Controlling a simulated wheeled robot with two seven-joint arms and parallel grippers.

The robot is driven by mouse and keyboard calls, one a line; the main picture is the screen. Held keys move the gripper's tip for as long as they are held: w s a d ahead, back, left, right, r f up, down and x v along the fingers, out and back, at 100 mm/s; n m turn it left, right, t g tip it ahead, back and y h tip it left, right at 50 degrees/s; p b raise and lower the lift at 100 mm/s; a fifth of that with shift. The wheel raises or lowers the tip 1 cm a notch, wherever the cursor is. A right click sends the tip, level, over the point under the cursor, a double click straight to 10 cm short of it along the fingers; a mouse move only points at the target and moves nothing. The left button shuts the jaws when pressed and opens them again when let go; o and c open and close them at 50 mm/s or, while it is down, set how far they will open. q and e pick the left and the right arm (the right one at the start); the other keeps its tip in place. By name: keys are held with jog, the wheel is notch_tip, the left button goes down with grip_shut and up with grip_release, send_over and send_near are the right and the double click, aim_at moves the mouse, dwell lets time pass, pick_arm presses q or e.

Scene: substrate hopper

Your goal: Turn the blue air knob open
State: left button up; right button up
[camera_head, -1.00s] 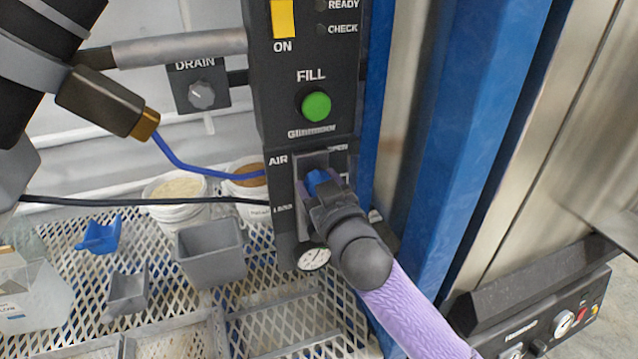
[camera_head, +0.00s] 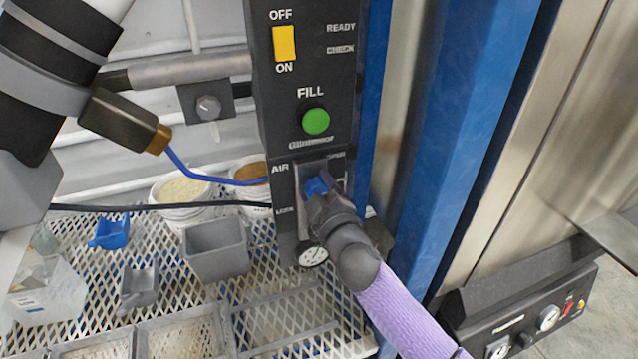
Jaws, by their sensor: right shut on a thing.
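The blue air knob (camera_head: 317,186) sits on the lower part of the black control panel (camera_head: 284,205), beside the AIR label. My right gripper (camera_head: 322,195) reaches in from the lower right and is shut on the knob. Its fingers hide most of the knob, so I cannot tell its exact angle. A round gauge (camera_head: 313,256) shows just below the gripper. My left gripper is not in view.
A green FILL button (camera_head: 316,121) and a yellow switch (camera_head: 284,44) are above the knob. A blue post (camera_head: 463,130) stands close on the right. A grey bin (camera_head: 216,250), a blue scoop (camera_head: 110,232) and tubs (camera_head: 181,200) stand on the mesh shelf.

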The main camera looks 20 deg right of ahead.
jog(key=n+p, duration=0.1)
jog(key=n, duration=0.1)
jog(key=shift+n, duration=0.4)
jog(key=n+p, duration=0.1)
jog(key=n, duration=0.3)
jog(key=shift+n, duration=1.6)
jog(key=shift+f, duration=0.1)
jog(key=o, duration=1.3)
jog(key=shift+c, duration=0.2)
